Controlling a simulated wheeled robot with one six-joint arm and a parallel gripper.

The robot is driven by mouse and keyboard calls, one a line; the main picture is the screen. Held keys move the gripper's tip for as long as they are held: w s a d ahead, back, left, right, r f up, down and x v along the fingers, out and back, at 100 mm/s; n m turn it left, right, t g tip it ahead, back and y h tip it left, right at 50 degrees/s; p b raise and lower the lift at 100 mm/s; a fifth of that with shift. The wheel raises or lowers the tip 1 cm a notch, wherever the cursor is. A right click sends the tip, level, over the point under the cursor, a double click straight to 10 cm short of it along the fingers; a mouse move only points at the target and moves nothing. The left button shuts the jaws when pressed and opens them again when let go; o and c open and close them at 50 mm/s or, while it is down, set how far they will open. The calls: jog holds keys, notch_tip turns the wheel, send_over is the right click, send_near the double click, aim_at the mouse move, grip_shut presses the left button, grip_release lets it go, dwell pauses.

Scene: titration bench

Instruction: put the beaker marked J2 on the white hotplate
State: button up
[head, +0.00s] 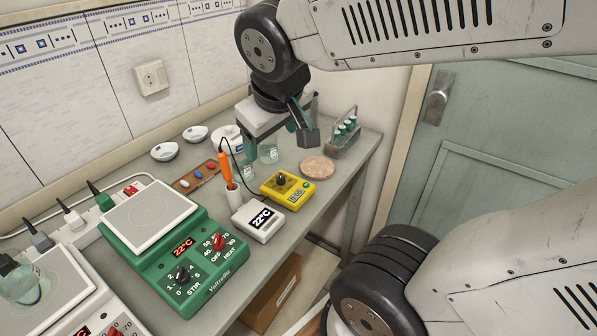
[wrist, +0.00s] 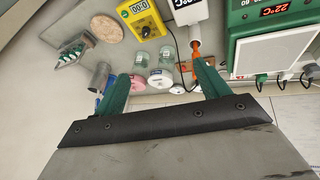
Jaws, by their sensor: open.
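My gripper (head: 280,142) is open above the far part of the bench. In the wrist view its green fingers (wrist: 160,72) stand apart with nothing held between them. Two small clear glass beakers with white labels stand below and close to it: one at the right (head: 268,154), partly hidden by the gripper, and one at the left (head: 247,171). They also show in the wrist view, as one beaker (wrist: 141,61) and another (wrist: 166,54). I cannot read which is J2. The white hotplate (head: 72,287) is at the lower left, cut by the frame, with a glass vessel (head: 30,287) on its plate.
A green hotplate (head: 205,262) stands between the beakers and the white hotplate. Nearby are a white temperature meter (head: 258,220) with an orange-handled probe (head: 226,170), a yellow timer (head: 288,190), a cork mat (head: 317,167), a vial rack (head: 345,137) and small white dishes (head: 165,151).

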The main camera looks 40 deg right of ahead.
jog(key=s+a+f+g+y, duration=0.1)
jog(key=s+a+g+y, duration=0.1)
jog(key=s, duration=0.8)
jog(key=shift+a+m+g, duration=0.3)
jog(key=shift+g, duration=0.6)
jog(key=o, duration=0.6)
jog(key=w+a+f+m+g, duration=0.15)
jog(key=w+m, duration=0.65)
jog(key=w, duration=1.1)
jog(key=w+a+f+m, duration=0.2)
jog(key=w+m, duration=0.5)
jog(key=w, duration=1.3)
jog(key=f, duration=0.9)
jog(key=shift+s+d+f, duration=0.1)
jog(key=shift+s+f, duration=0.05)
jog(key=shift+s, duration=0.1)
